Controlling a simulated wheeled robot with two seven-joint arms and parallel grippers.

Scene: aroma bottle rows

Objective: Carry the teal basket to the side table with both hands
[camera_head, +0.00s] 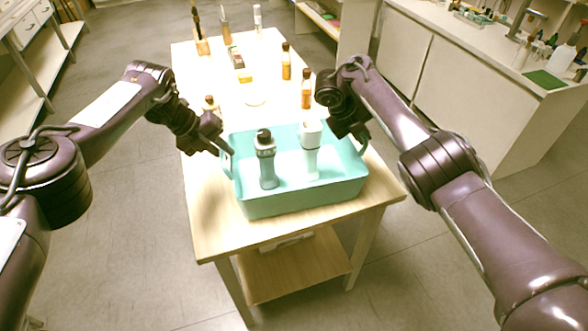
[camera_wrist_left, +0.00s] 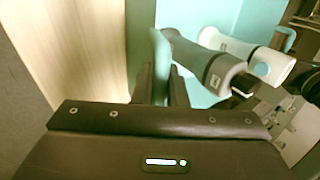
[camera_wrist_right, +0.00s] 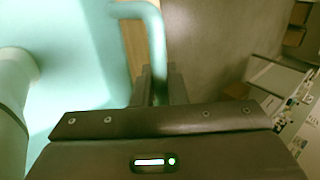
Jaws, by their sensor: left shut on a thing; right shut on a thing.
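The teal basket (camera_head: 300,198) is at the near end of a light wooden table (camera_head: 225,232). It appears to rest on the tabletop, though its underside is hidden. A grey bottle with a dark cap (camera_head: 266,165) and a white bottle (camera_head: 310,150) stand in it. My left gripper (camera_head: 222,150) is shut on the basket's left handle, which shows between the fingers in the left wrist view (camera_wrist_left: 161,60). My right gripper (camera_head: 360,135) is shut on the right handle, seen in the right wrist view (camera_wrist_right: 156,45).
Behind the basket, two amber bottles (camera_head: 286,65) (camera_head: 306,92), a small box (camera_head: 245,76) and several other items stand on the table. A white counter (camera_head: 470,70) is at the right and shelving (camera_head: 40,50) at the left. Open floor (camera_head: 130,230) surrounds the table.

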